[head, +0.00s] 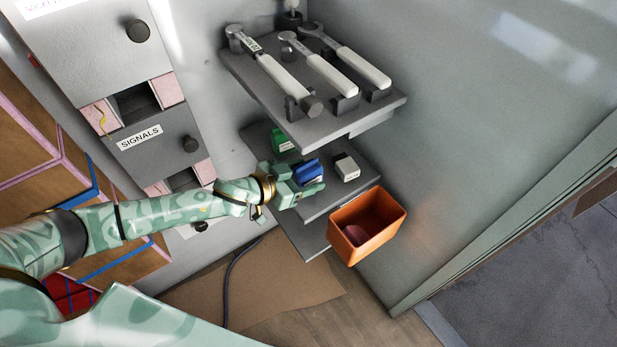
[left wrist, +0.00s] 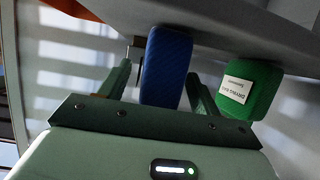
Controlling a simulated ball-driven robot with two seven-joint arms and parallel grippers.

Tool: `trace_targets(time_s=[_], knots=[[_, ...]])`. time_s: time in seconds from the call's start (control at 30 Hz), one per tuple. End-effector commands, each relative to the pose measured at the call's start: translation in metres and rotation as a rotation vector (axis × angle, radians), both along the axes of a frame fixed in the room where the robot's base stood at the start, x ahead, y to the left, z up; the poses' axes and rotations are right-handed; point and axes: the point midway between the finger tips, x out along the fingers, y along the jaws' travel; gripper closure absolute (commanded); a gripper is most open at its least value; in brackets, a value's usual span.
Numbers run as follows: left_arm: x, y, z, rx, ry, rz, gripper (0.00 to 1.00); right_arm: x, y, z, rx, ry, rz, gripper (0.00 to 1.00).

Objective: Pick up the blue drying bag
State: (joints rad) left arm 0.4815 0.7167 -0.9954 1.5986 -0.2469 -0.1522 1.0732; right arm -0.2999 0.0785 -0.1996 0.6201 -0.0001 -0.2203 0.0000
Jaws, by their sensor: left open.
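The blue drying bag (head: 308,171) sits on the middle shelf, under the tool shelf. In the left wrist view the blue drying bag (left wrist: 166,66) stands between the two fingers of my left gripper (left wrist: 160,76). The left gripper (head: 303,186) is open, with one finger on either side of the bag; I cannot tell whether either finger touches it. My right gripper is in neither view.
A green bag (head: 281,140) with a white label sits beside the blue one, close to a finger in the wrist view (left wrist: 252,88). A white block (head: 347,168) is to the right. The tool shelf (head: 357,115) overhangs. An orange bin (head: 385,240) holds something pinkish.

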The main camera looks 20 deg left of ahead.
Motion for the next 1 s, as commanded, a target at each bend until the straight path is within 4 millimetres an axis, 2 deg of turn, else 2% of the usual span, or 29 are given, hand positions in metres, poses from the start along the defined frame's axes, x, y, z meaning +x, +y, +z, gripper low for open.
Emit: trace_targets(time_s=[0.1, 0.3, 0.37, 0.5, 0.83, 1.0], knots=[[0.008, -0.006, -0.005, 0.000, 0.000, 0.000, 0.36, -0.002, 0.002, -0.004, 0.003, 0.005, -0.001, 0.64], [0.008, -0.006, -0.003, 0.000, 0.000, 0.000, 0.36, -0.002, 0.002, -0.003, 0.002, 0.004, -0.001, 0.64], [0.008, -0.006, -0.003, 0.000, 0.000, 0.000, 0.50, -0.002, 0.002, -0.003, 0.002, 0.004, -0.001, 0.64], [0.008, -0.006, -0.003, 0.000, 0.000, 0.000, 0.87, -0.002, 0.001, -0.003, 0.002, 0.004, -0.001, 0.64], [0.008, -0.006, 0.000, -0.001, -0.001, 0.000, 0.87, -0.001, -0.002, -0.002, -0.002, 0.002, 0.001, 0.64], [0.008, -0.006, 0.019, -0.002, -0.005, 0.000, 0.87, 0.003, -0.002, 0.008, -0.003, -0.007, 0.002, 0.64]])
